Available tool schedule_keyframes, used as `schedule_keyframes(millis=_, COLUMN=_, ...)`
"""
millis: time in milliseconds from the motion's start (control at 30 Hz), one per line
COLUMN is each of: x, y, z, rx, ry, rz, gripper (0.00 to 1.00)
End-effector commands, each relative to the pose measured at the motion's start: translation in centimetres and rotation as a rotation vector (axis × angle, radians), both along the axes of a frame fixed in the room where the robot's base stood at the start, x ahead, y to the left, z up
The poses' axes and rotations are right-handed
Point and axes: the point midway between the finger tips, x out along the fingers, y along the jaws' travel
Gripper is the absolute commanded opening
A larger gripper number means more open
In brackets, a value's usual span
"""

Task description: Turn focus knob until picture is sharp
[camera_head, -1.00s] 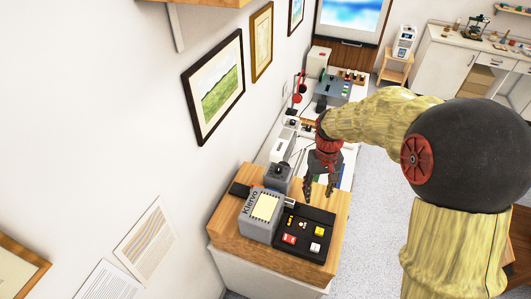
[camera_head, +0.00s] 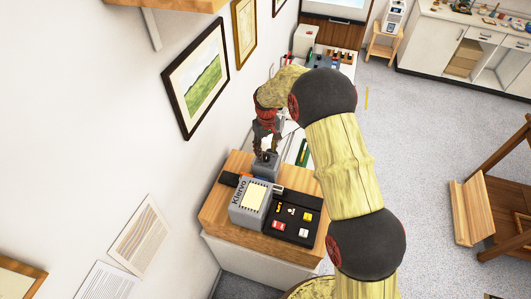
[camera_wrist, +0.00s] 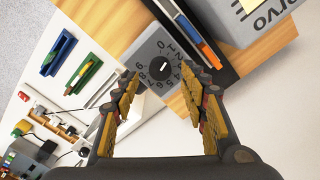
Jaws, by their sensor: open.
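The knob (camera_wrist: 160,67) is a round black dial with a white pointer mark, on a small grey box (camera_wrist: 148,46) with numbers around the dial. The grey box also shows in the head view (camera_head: 266,172), behind the larger grey "Klervo" box (camera_head: 249,213). My gripper (camera_wrist: 160,76) is open, its two fingers apart on either side of the dial in the wrist view. In the head view my gripper (camera_head: 266,143) points down just above the small box. I cannot tell whether the fingers touch the knob. Only the bottom edge of the screen (camera_head: 340,8) shows, so its picture cannot be judged.
The wooden-topped stand (camera_head: 228,218) carries the boxes and a black tray (camera_head: 291,235) with small colored items. A white bench with tools runs behind it. Framed prints (camera_head: 197,82) hang on the left wall. The grey floor (camera_head: 420,150) at right is mostly clear.

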Motion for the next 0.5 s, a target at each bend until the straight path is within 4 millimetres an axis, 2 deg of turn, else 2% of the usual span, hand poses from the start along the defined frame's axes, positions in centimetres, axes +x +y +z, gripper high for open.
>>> schedule_keyframes(millis=200, x=0.0, y=0.0, z=-2.4, rx=0.000, ry=0.000, rz=0.000, gripper=0.43)
schedule_keyframes(millis=500, x=0.0, y=0.0, z=-3.0, rx=0.000, ry=-0.002, rz=-0.001, gripper=0.43)
